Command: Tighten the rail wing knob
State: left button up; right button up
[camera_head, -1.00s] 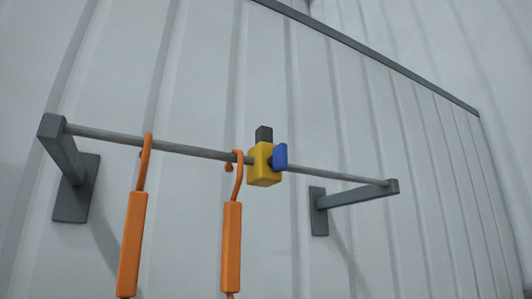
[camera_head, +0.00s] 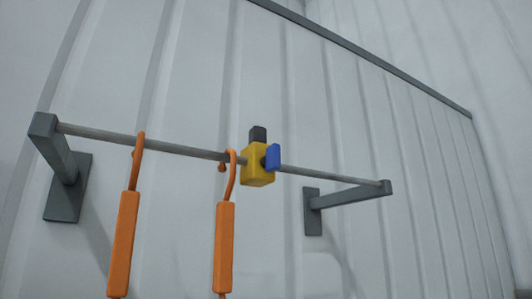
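A yellow block (camera_head: 256,166) sits on the grey rail (camera_head: 328,175), right of the rail's middle. A blue wing knob (camera_head: 273,157) stands on the block's right side, its flat wing roughly upright. A dark grey piece (camera_head: 258,134) sticks up from the top of the block. How tight the knob is cannot be seen. Neither of my grippers is in view.
Two orange hooks, the left one (camera_head: 123,244) and the right one (camera_head: 224,246), hang from the rail left of the block. Grey brackets hold the rail at its left end (camera_head: 66,190) and right end (camera_head: 350,197) against a ribbed pale wall (camera_head: 420,220). The space right of the knob is clear.

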aim_at(272, 161)
jog(key=i+l, duration=0.2)
jog(key=l, duration=0.15)
jog(key=i+l+u, duration=0.1)
jog(key=l, duration=0.25)
jog(key=i+l+u, duration=0.1)
jog(key=i+l, duration=0.3)
jog(key=l, duration=0.35)
